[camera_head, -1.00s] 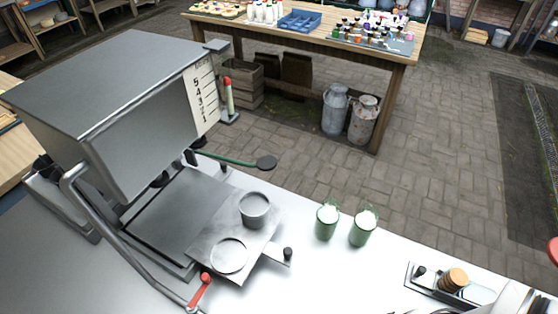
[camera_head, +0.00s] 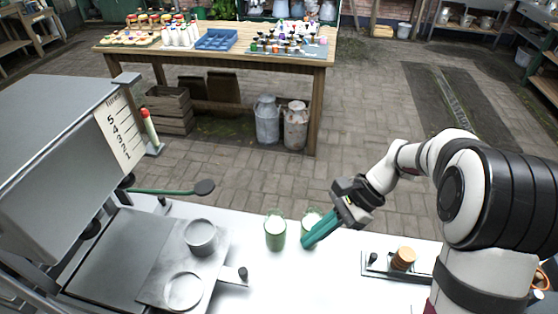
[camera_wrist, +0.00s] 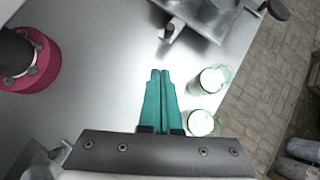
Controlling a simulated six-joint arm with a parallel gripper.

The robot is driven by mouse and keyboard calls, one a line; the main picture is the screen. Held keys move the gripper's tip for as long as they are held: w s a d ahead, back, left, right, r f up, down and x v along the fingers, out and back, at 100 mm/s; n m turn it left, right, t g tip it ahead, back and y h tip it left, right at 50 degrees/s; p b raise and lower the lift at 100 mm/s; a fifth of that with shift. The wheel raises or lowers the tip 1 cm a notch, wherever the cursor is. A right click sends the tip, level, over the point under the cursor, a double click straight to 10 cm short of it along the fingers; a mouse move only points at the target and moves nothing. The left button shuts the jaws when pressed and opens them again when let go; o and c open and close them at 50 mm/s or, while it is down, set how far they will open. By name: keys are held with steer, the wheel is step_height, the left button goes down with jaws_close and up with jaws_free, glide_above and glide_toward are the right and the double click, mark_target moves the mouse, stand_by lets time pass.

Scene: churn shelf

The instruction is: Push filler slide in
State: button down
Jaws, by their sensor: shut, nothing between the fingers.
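The filler (camera_head: 60,165) is a grey metal machine at the left of the head view, with a numbered scale on its side. Its slide (camera_head: 212,270) is a flat plate sticking out to the right. A metal cup (camera_head: 201,238) stands on the slide, with a round ring or recess (camera_head: 183,291) nearer the camera. A dark knob (camera_head: 243,273) sits at the slide's right end; it shows at the top of the wrist view (camera_wrist: 176,24). My gripper (camera_head: 306,244), with teal fingers, is shut and empty. It is right of the knob, apart from it, beside the glasses.
Two green glasses with white contents (camera_head: 275,232) (camera_wrist: 203,123) stand close by my fingers. A green lever with a dark paddle (camera_head: 204,188) juts from the filler. A holder with a wooden-topped item (camera_head: 403,259) lies right.

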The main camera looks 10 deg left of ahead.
steer(key=a+r+x, duration=0.1)
steer(key=a+x, duration=0.1)
steer(key=x, duration=1.1)
steer(key=shift+w+a+m, duration=0.15)
steer(key=shift+a+m, duration=0.1)
steer(key=shift+m, duration=0.05)
steer(key=shift+a+f, duration=0.1)
glide_toward(202, 261)
steer(key=s+a+f, duration=0.2)
steer(key=a, duration=0.1)
steer(key=s+a+f, duration=0.1)
steer(key=a, duration=0.1)
steer(key=shift+a, duration=0.55)
steer(key=shift+y, duration=0.3)
